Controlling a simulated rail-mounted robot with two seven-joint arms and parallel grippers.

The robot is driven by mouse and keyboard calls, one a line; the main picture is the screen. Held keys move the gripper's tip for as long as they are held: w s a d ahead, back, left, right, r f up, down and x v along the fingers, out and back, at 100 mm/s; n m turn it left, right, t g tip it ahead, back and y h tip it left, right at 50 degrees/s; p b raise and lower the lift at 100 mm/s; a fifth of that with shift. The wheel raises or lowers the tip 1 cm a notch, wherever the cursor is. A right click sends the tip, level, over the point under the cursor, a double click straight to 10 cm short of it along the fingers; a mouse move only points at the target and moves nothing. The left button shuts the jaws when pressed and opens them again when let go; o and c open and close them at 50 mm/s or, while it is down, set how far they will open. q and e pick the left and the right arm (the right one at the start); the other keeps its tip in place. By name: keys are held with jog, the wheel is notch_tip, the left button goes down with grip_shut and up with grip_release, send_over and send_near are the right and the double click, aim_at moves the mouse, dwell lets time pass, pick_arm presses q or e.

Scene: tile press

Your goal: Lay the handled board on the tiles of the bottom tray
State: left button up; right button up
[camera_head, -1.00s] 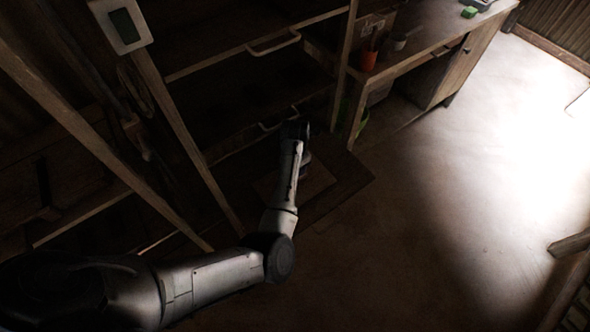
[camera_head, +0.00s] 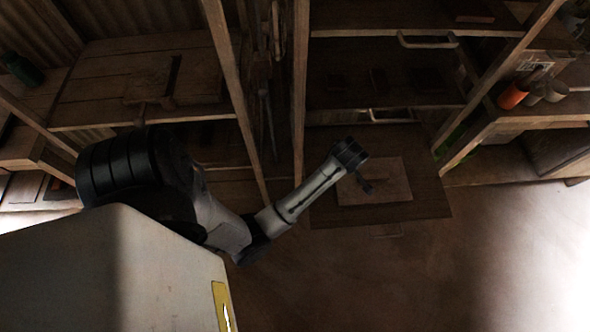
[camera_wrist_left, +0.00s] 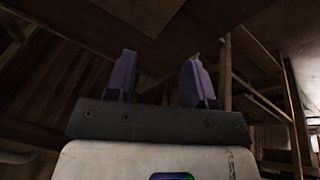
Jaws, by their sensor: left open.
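The bottom tray (camera_head: 435,203) is pulled out low at the middle right in the head view. A paler flat rectangular board (camera_head: 390,182) lies on it. I cannot make out a handle on this board, and no tiles show beneath it. My left gripper (camera_head: 367,188) appears small and dark in front of the board, and I cannot tell whether it touches it. In the left wrist view my left gripper (camera_wrist_left: 158,78) is open, with nothing between its fingers. My right gripper is not in view.
Trays with pale handles (camera_head: 427,41) sit above the bottom tray, one holding several dark flat pieces (camera_head: 378,79). Wooden posts (camera_head: 299,100) flank the rack. A workbench (camera_head: 95,85) stands left; an orange cup (camera_head: 512,97) stands right. The floor (camera_head: 480,260) in front is clear.

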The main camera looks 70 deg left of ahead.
pick_arm(q)
jog(key=s+d+r+m+t+h, duration=0.1)
jog(key=s+d+m, duration=0.6)
jog(key=s+m, duration=0.3)
jog(key=s+d+r+m+h, duration=0.1)
jog(key=s+d+m+h, duration=0.1)
jog(key=s+d+m, duration=0.5)
jog(key=s+m, duration=0.3)
jog(key=m, duration=0.1)
jog(key=shift+d+r+m+t, duration=0.3)
jog(key=shift+r+t, duration=0.1)
